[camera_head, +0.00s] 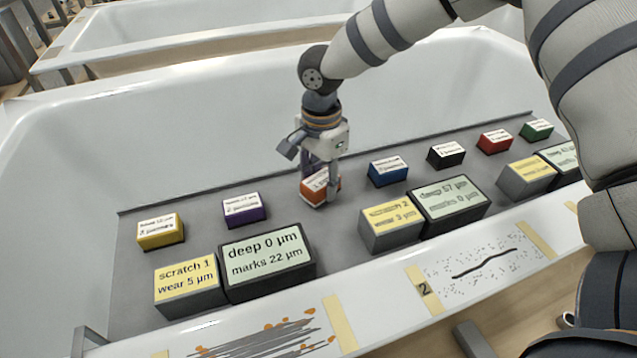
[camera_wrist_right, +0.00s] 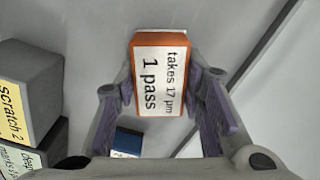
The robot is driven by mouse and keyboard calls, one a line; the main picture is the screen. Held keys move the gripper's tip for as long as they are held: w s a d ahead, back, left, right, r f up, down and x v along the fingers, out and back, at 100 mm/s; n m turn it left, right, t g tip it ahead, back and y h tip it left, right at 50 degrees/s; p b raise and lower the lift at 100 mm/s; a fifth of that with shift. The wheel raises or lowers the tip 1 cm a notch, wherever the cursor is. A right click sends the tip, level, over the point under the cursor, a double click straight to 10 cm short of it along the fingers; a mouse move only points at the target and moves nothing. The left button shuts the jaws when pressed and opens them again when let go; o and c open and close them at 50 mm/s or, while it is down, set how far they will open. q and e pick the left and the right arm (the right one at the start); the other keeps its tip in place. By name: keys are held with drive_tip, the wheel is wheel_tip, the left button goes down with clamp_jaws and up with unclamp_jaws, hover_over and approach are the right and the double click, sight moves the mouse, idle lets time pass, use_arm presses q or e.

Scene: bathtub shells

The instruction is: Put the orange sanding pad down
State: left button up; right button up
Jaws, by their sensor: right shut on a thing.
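The orange sanding pad (camera_head: 318,190) has a white label and sits between the fingers of my right gripper (camera_head: 321,172), over the grey tray (camera_head: 260,278). In the right wrist view the pad (camera_wrist_right: 160,88) reads "takes 17 µm, 1 pass". The purple-lined fingers of the gripper (camera_wrist_right: 160,108) are on both its sides, shut on it. The pad looks larger than the blue pad in that view, but I cannot tell if its underside touches the tray. My left gripper is not in view.
Yellow (camera_head: 160,231) and purple (camera_head: 245,210) pads stand left of the orange one. Blue (camera_head: 388,172), black (camera_head: 446,154), red (camera_head: 495,141) and green (camera_head: 537,130) pads stand right. Label blocks, including "deep 0 µm" (camera_head: 267,264), line the front. White tub walls surround the tray.

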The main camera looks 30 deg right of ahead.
sight(321, 179)
drive_tip(key=shift+f, duration=0.5)
drive_tip(key=o, duration=1.1)
wheel_tip(321, 179, up, 12)
drive_tip(key=p, duration=0.1)
drive_tip(key=shift+r, duration=0.2)
drive_tip(key=shift+f, duration=0.1)
